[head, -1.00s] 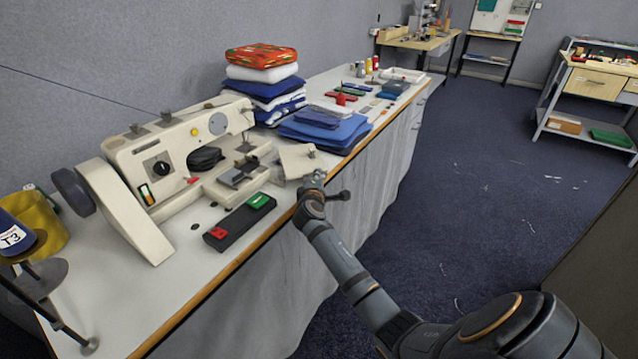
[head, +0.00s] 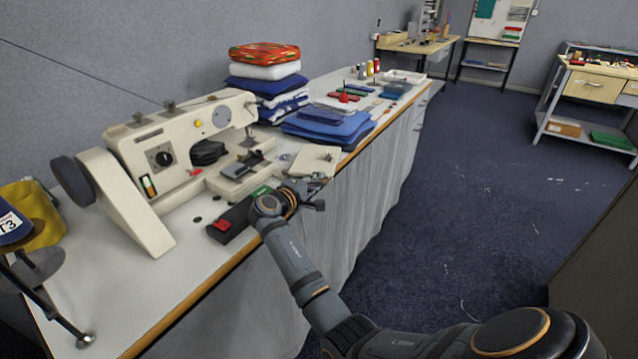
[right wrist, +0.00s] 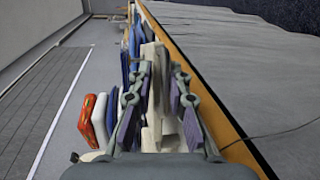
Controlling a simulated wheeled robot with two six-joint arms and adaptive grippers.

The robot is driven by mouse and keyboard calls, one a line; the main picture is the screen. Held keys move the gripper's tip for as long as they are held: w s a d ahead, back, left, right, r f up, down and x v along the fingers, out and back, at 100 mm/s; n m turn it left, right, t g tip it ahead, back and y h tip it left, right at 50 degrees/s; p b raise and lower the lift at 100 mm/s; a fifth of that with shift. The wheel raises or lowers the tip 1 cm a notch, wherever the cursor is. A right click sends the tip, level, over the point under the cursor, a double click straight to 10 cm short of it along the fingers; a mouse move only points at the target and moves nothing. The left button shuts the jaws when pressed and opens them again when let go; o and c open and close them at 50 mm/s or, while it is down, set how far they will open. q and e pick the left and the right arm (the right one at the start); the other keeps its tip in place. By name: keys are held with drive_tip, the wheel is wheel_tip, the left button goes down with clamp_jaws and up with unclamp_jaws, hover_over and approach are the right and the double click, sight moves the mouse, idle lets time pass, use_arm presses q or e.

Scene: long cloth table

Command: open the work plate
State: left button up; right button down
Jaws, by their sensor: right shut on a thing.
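The cream sewing machine (head: 175,150) stands on the long table, with its bed (head: 243,178) facing the front edge. The work plate (head: 318,157) is a cream flat plate to the right of the bed, close to the table's front edge. My right gripper (head: 304,189) is at the near side of the plate. In the right wrist view, the fingers of my right gripper (right wrist: 158,95) stand on both sides of a cream piece (right wrist: 151,62), which I take as the work plate. The exact contact is partly hidden. My left gripper is not in view.
A black control box (head: 228,225) with red and green buttons lies left of my right gripper, partly covered by my arm. Folded blue cloths (head: 325,124) and a stack of textiles (head: 263,90) stand behind the plate.

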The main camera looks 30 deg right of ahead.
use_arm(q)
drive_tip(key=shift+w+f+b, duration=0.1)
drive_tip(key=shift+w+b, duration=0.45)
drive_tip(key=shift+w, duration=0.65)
use_arm(e)
drive_tip(key=shift+s+a+f+m+g+h, duration=0.2)
drive_tip(key=shift+a+f+m+g, duration=0.15)
drive_tip(key=shift+g, duration=0.2)
drive_tip(key=shift+s+a+f+m+g+h, duration=0.1)
drive_tip(key=shift+s+a+f+m+g, duration=0.1)
drive_tip(key=shift+a+m+g, duration=0.3)
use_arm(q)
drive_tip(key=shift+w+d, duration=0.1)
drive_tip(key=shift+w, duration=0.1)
use_arm(e)
drive_tip(key=c, duration=1.5)
unclamp_jaws()
drive_tip(key=shift+d, duration=0.1)
drive_tip(key=shift+o, duration=0.3)
drive_tip(key=shift+w+d, duration=0.1)
drive_tip(key=shift+d, duration=0.05)
drive_tip(key=shift+r, duration=0.25)
